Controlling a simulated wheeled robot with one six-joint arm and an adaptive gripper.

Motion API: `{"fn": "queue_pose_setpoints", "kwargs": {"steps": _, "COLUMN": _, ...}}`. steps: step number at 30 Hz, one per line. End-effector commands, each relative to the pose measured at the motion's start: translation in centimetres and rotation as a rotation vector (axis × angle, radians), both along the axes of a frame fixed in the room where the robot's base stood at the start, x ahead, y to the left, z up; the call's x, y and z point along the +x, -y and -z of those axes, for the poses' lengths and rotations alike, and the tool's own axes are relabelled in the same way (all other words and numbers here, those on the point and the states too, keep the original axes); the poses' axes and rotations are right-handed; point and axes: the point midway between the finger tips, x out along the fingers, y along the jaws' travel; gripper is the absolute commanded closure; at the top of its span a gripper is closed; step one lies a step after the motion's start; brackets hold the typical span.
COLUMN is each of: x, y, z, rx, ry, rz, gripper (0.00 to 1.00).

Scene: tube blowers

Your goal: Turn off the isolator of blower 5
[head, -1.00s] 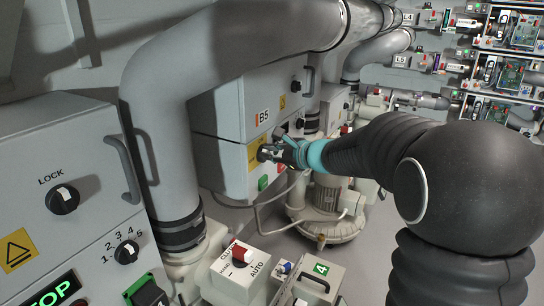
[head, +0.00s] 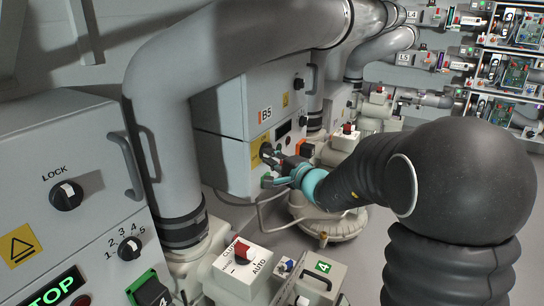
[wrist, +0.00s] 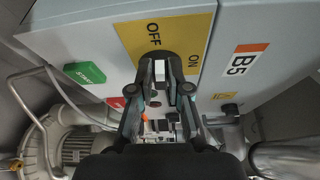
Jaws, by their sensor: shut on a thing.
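The isolator knob (head: 265,149) of blower 5 is a dark rotary handle on a yellow plate on the grey B5 box (head: 222,116). In the wrist view the plate (wrist: 183,24) carries the words OFF and ON. My gripper (wrist: 168,76) reaches the plate with its two dark fingers on either side of the dark knob, shut on it. The fingers cover most of the knob, so I cannot tell which word it points to. In the head view my gripper (head: 273,158) comes in from the lower right.
A green START button (wrist: 84,73) and a red button (wrist: 116,102) sit beside the plate. The B5 label (wrist: 239,64) is to the right. A large grey pipe (head: 165,120) stands left of the box in the head view. A blower (head: 325,220) stands below my gripper.

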Motion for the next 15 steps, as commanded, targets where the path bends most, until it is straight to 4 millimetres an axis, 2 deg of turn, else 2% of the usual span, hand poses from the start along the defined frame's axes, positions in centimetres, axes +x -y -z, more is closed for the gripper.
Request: {"fn": "queue_pose_setpoints", "kwargs": {"steps": 15, "x": -0.08, "y": -0.17, "z": 0.4, "rx": -0.059, "ry": 0.086, "rz": -0.004, "gripper": 1.0}}
